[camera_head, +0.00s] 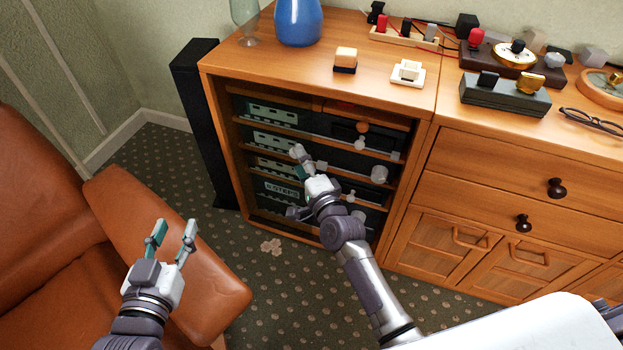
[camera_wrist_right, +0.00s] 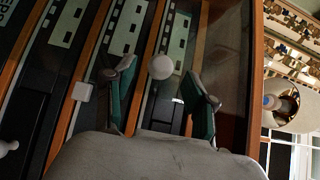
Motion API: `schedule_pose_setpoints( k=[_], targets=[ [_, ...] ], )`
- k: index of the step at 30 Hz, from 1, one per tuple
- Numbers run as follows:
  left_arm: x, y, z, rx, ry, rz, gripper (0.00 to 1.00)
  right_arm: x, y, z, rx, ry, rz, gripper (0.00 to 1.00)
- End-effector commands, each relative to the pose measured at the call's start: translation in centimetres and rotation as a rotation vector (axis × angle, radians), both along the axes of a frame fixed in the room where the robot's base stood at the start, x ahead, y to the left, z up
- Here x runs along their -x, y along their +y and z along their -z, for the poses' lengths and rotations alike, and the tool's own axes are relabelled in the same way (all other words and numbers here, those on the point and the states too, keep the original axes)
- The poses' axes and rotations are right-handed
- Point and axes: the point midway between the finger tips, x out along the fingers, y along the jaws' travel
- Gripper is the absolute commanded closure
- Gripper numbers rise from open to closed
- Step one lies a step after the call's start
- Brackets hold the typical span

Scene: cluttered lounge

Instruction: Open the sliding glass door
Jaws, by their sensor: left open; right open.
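The cabinet (camera_head: 207,85) has an open-looking front with several dark shelves of hi-fi units. I cannot make out the glass door's edges clearly; a dark, reflective strip (camera_wrist_right: 226,48) at the right of the shelves in the right wrist view may be its pane. My right gripper (camera_head: 298,184) is open in front of the shelves, its arm hiding part of them. In the right wrist view a pale round knob (camera_wrist_right: 160,67) appears between its spread fingers; contact cannot be told. My left gripper (camera_head: 175,229) is open and empty beside the brown armchair.
The brown leather armchair (camera_head: 150,200) stands at the left. A black speaker (camera_head: 200,110) stands against the cabinet's left side. The top carries a blue vase (camera_head: 298,22), a glass and several small gadgets. Drawers with dark knobs (camera_head: 556,187) are at right. Patterned carpet is free in front.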

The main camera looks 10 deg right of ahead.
Motion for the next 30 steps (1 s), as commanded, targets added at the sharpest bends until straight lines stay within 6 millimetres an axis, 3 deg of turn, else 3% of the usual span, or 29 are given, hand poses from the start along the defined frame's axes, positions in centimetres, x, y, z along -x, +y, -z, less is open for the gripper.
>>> schedule_pose_setpoints(
  k=[6, 12, 30],
  targets=[
    [0.0, 0.0, 0.0, 0.000, 0.000, 0.000, 0.57, 4.8, -0.9, 0.2, 0.000, 0.004, -0.001, 0.44],
    [0.0, 0.0, 0.0, 0.000, 0.000, 0.000, 0.57, 7.5, -1.4, 0.1, 0.000, 0.002, -0.001, 0.44],
    [0.0, 0.0, 0.0, 0.000, 0.000, -0.001, 0.57, 8.2, -1.6, 0.0, -0.001, 0.001, -0.001, 0.44]
  ],
)
